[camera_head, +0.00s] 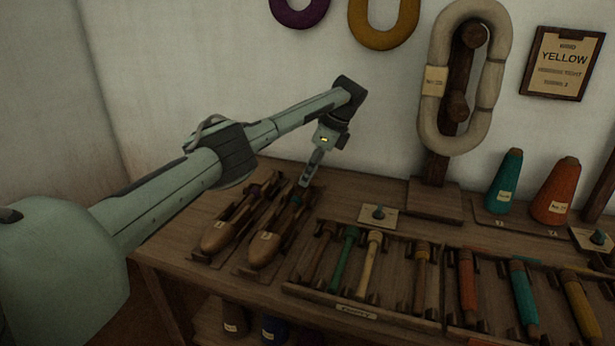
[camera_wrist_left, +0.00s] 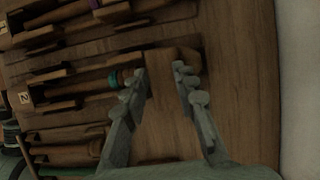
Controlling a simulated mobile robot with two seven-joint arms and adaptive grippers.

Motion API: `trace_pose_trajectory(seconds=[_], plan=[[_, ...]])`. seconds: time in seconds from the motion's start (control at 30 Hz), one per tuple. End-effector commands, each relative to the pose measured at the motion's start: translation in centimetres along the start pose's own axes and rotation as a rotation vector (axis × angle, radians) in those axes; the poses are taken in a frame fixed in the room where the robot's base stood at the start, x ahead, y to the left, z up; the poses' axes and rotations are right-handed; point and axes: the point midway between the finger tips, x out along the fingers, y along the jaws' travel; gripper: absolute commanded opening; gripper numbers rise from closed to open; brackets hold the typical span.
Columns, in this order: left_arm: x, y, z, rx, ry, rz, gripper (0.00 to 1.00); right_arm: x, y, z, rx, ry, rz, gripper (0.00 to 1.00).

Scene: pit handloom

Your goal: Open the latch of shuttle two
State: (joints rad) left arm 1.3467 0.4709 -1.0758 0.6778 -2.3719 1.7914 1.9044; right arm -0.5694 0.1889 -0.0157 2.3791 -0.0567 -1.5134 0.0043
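Shuttle two (camera_head: 266,246) is a brown wooden shuttle lying on the left part of the table, the right one of a pair. In the left wrist view its cradle carries a tag "2" (camera_wrist_left: 24,97), and a teal ring (camera_wrist_left: 115,80) shows on the shuttle. My left gripper (camera_head: 305,182) points down over its far end. In the left wrist view its fingers (camera_wrist_left: 160,72) are apart, on either side of a wooden end piece (camera_wrist_left: 163,95). I cannot tell whether they touch it. The latch is not clearly distinguishable in the dim light. My right gripper is out of view.
Another shuttle (camera_head: 218,235) lies close on the left. A tray of bobbins (camera_head: 345,305) stands on the right, with a small plate with a knob (camera_head: 378,213) behind it. A post holds a pale yarn hank (camera_head: 432,112). The wall is close behind the table.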

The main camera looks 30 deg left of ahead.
Motion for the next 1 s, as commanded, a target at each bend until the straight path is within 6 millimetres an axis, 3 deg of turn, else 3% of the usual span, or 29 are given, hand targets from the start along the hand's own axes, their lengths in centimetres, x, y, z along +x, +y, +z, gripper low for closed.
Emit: trace_pose_trajectory(seconds=[0.2,0.4,1.0], plan=[[-3.7,-0.1,0.0,0.0,0.0,-0.003,0.28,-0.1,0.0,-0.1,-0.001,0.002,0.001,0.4],[-6.0,0.0,0.0,-0.001,0.0,0.0,0.28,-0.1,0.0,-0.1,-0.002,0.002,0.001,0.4],[-6.8,0.0,0.0,0.0,0.0,0.0,0.28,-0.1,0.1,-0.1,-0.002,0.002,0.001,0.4]])
